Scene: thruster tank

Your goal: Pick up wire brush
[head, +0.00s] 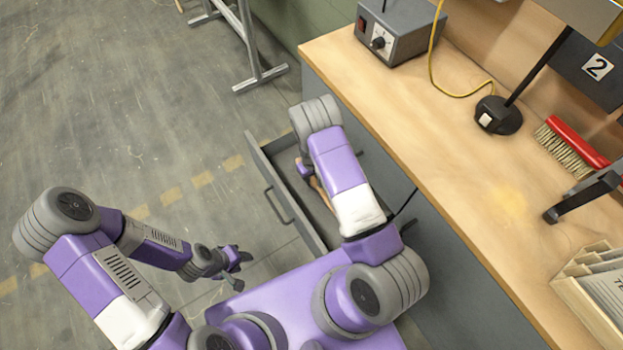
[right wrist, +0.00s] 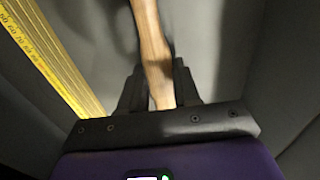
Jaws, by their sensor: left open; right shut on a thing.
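The wire brush shows as a curved wooden handle (right wrist: 152,45) in the right wrist view; its bristles are out of sight there. My right gripper (right wrist: 160,88) is shut on this handle, with a dark finger on each side. In the head view, a bit of the wood (head: 319,186) shows inside the open drawer beside my right arm. The arm hides most of that gripper. My left gripper (head: 240,270) is open and empty, low over the floor left of the drawer.
The drawer (head: 277,195) stands open under the workbench (head: 440,150). A yellow folding rule (right wrist: 50,55) lies in it beside the handle. On the bench are a grey control box (head: 396,30), a lamp base (head: 498,114), a red-handled brush (head: 575,143) and a file rack (head: 595,290).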

